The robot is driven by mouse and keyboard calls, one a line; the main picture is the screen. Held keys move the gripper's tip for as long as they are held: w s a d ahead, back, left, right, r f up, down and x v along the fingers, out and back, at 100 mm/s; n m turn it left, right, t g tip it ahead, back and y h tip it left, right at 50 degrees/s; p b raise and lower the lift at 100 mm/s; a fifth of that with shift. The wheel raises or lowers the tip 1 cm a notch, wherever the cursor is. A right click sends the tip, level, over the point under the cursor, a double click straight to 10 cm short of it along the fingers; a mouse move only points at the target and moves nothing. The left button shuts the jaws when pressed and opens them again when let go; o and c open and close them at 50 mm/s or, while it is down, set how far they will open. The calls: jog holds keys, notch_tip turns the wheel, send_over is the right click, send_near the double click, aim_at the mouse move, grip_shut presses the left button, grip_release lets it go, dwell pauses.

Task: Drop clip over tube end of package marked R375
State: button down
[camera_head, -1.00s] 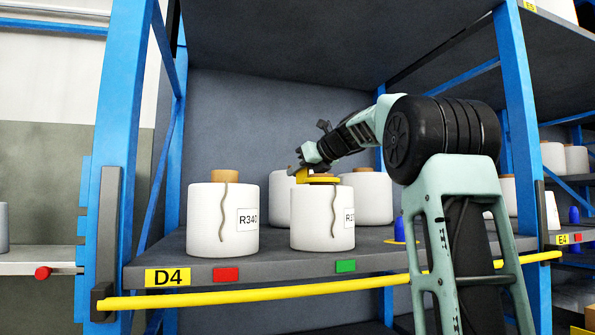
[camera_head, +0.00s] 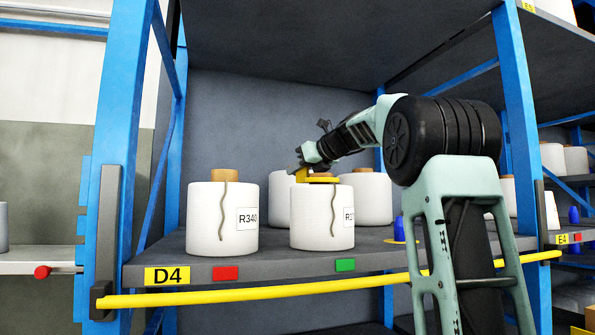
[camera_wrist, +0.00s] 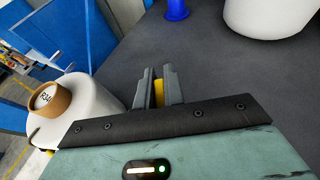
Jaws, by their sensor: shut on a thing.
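The front right package (camera_head: 322,220) is a white bobbin, its label partly turned away and reading about "R37". The brown end of its tube (camera_head: 322,174) shows just above the yellow clip's ring. My gripper (camera_head: 299,171) is shut on the yellow clip (camera_head: 324,180), at the tube's left side. The ring sits at the tube end; whether it touches the package is unclear. In the wrist view a yellow strip of the clip (camera_wrist: 158,92) shows between the fingers of my gripper (camera_wrist: 158,86); the target package is hidden there.
Package R340 (camera_head: 222,222) stands close on the left with a brown tube; it also shows in the wrist view (camera_wrist: 88,106). White packages stand behind, one at right (camera_head: 368,200). A blue cone (camera_wrist: 176,9) stands on the shelf. A yellow bar (camera_head: 250,295) crosses the shelf front.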

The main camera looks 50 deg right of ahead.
notch_tip(320, 180, down, 3)
jog(key=shift+w+r, duration=0.1)
jog(key=c, duration=1.4)
grip_release()
jog(key=shift+d, duration=0.1)
jog(key=r+b+v, duration=0.2)
jog(key=b+v, duration=0.2)
jog(key=v, duration=1.4)
jog(key=shift+a+r, duration=0.2)
jog(key=shift+r, duration=0.05)
jog(key=shift+w, duration=0.15)
